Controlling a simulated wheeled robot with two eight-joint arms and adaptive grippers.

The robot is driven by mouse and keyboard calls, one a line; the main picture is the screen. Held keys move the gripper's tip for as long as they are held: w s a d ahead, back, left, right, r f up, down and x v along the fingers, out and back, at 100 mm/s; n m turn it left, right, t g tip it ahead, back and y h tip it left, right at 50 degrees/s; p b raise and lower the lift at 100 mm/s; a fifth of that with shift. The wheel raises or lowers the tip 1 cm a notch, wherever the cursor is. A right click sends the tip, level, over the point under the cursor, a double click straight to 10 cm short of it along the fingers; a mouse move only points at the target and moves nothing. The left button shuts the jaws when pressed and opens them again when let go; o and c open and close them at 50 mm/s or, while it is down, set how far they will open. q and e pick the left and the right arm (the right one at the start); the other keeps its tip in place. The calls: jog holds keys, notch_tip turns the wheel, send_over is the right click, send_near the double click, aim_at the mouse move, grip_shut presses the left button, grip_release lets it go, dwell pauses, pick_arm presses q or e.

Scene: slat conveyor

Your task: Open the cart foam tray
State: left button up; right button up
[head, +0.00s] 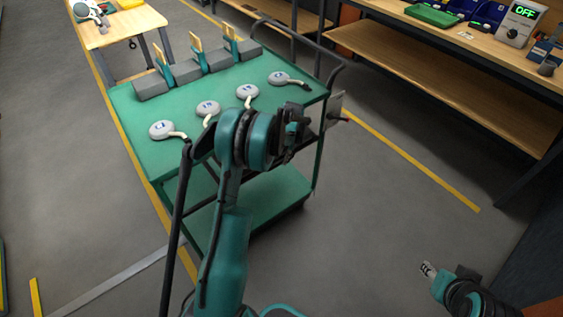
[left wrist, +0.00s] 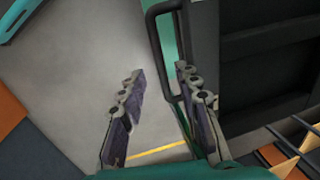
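The green cart (head: 240,85) stands in the middle of the head view. My left gripper (head: 300,118) is at its near right side, below the top's edge, and partly hides that side. In the left wrist view the left gripper (left wrist: 166,105) is open, with its fingers apart. A black looped handle (left wrist: 155,50) stands beyond the fingers, its lower end in the gap near the right finger; I cannot tell if they touch. A dark panelled part (left wrist: 262,65) lies to its right. I cannot tell whether that is the foam tray. My right gripper (head: 428,269) is away from the cart, low on the right.
A wooden bench (head: 450,65) stands at right, a small table (head: 125,25) at back left. The floor right of the cart is clear.

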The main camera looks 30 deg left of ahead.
aim_at(281, 162)
pick_arm(q)
jog(key=shift+w+a+f+b, duration=0.15)
jog(key=shift+f+b, duration=0.1)
jog(key=shift+f, duration=0.65)
jog(key=shift+a+f+b, duration=0.15)
jog(key=shift+f+b, duration=0.1)
jog(key=shift+f, duration=0.65)
jog(key=shift+c, duration=0.2)
